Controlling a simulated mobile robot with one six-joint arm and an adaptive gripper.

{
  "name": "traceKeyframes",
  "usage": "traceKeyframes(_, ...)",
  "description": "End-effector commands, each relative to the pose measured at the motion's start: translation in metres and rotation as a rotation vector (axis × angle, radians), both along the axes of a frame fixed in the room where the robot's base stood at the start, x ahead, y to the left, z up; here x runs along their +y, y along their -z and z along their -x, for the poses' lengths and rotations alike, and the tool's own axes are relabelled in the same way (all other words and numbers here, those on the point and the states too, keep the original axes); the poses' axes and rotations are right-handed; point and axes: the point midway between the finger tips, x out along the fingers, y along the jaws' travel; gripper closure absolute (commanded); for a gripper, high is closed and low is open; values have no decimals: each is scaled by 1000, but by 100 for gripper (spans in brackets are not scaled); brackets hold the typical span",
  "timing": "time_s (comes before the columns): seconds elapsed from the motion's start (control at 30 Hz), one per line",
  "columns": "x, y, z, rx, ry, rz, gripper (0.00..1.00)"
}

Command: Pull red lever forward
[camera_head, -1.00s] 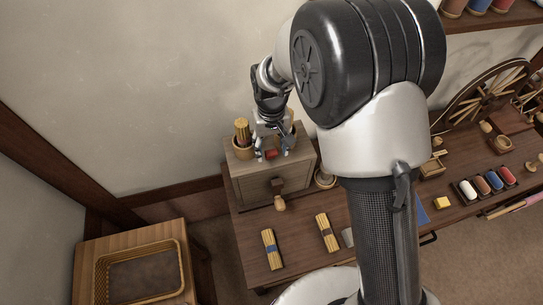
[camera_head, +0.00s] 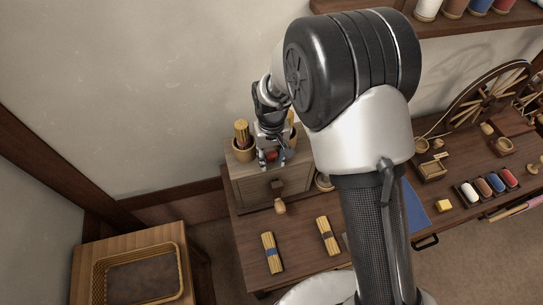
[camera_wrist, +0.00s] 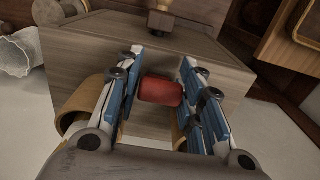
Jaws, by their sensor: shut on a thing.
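The red lever (camera_head: 271,155) shows as a short red grip on top of the pale wooden box (camera_head: 256,184). In the wrist view the red lever (camera_wrist: 161,92) lies between the blue-padded fingers of my gripper (camera_wrist: 160,80). My gripper (camera_head: 272,162) is shut on the lever, one finger at each side. The lever's base and pivot are hidden by the grip and fingers. A wooden crank handle (camera_head: 279,202) sticks out from the front of the box.
Wooden cups, one holding yellow sticks (camera_head: 242,133), stand close beside my gripper on the box. Two stick bundles (camera_head: 271,253) lie on the table in front. A wicker tray (camera_head: 98,292) sits on a side table at left. Spool rack and wheel stand at right.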

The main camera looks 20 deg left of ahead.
Motion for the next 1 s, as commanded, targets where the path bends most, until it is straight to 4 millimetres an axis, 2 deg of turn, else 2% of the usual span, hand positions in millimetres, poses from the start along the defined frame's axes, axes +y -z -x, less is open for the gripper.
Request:
traceKeyframes(0.3,0,0,0,1,0,1,91)
traceKeyframes(0.43,0,1,1,2,0,1,94)
traceKeyframes(0.67,-1,4,2,-7,0,-4,94)
traceKeyframes(1.0,-5,9,8,-133,0,-82,94)
